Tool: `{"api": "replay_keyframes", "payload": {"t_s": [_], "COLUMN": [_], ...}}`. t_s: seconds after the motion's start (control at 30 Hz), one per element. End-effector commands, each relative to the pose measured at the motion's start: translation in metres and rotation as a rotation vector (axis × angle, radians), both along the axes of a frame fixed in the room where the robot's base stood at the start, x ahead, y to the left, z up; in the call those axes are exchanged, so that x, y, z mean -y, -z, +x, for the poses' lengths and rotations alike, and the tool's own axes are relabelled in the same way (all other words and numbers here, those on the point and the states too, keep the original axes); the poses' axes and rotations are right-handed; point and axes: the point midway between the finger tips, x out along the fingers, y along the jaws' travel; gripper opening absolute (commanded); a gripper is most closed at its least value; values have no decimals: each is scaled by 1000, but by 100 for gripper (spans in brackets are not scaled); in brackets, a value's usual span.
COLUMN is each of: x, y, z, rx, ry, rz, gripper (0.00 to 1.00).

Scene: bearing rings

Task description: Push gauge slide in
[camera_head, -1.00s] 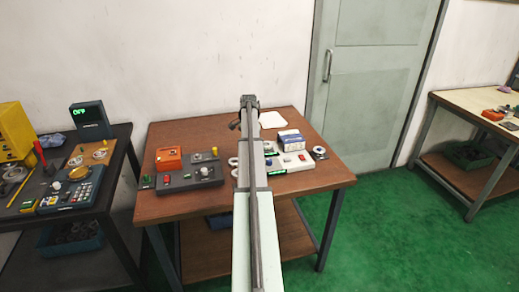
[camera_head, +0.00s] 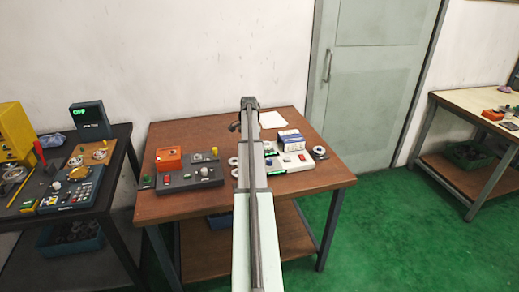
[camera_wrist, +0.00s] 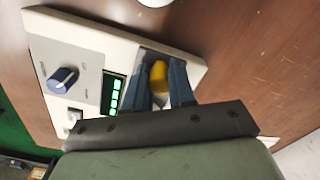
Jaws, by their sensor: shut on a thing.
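In the wrist view a cream-coloured gauge box (camera_wrist: 114,36) has a blue knob (camera_wrist: 63,79), a lit green display (camera_wrist: 115,95) and a grey recess at one end. A yellow rounded handle (camera_wrist: 158,76), which looks like the slide's grip, stands at that recess. My gripper (camera_wrist: 160,70) has one blue-grey finger on each side of the handle and is shut on it. The fingers and the gripper body hide the handle's lower part and some of the recess. In the head view my arm hides the gripper and handle. A white box (camera_head: 292,161) shows partly beside the arm.
The brown table (camera_head: 210,207) also holds a dark device (camera_head: 190,180), an orange box (camera_head: 168,159), a blue-and-white box (camera_head: 291,140), several rings and a paper sheet (camera_head: 272,119). A dark bench (camera_head: 100,207) with instruments stands left. The table's front is largely bare.

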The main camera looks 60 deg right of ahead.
Motion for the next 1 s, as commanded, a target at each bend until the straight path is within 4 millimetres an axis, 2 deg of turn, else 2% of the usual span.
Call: {"api": "replay_keyframes", "payload": {"t_s": [1.0], "x": [34], "y": [0], "z": [-34], "rx": [0], "ry": [2], "rz": [0], "gripper": [2]}}
